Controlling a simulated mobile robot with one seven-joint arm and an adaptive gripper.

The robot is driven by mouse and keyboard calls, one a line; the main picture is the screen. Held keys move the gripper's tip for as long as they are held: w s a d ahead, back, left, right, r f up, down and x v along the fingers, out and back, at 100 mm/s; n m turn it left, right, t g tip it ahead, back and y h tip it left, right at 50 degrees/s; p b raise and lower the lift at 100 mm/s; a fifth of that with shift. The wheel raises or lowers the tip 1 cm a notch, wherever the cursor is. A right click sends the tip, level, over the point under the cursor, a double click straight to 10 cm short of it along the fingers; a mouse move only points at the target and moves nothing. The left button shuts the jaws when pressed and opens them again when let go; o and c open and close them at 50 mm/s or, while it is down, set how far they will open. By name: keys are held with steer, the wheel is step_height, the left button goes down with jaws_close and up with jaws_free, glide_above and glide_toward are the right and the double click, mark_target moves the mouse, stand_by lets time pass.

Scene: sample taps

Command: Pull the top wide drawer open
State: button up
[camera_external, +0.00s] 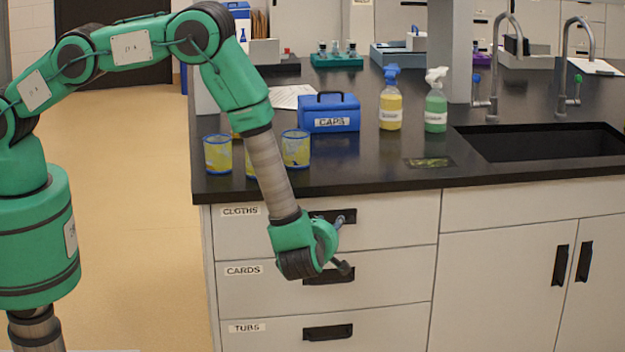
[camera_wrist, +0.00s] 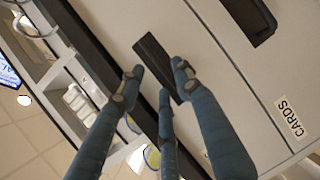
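The top wide drawer (camera_external: 400,222), labelled CLOTHS, is a pale front under the black counter, flush with the cabinet face. Its dark bar handle (camera_external: 345,214) is partly hidden by my gripper (camera_external: 343,245), which is in front of the drawer. In the wrist view the handle (camera_wrist: 150,52) lies slanted at the tips of my gripper (camera_wrist: 157,76). The gripper is open and empty, its blue-grey fingers spread, with a fingertip to each side of the handle. I cannot tell whether any finger touches it.
Below is the CARDS drawer (camera_external: 395,282), whose handle (camera_wrist: 255,18) shows in the wrist view, then the TUBS drawer (camera_external: 395,330). On the counter (camera_external: 350,178) stand yellow cups (camera_external: 217,155), a blue CAPS box (camera_external: 330,107) and two spray bottles (camera_external: 391,105). Floor (camera_external: 140,170) at left is clear.

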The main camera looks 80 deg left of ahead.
mark_target(332, 223)
steer(key=shift+x, duration=1.65)
jaws_close()
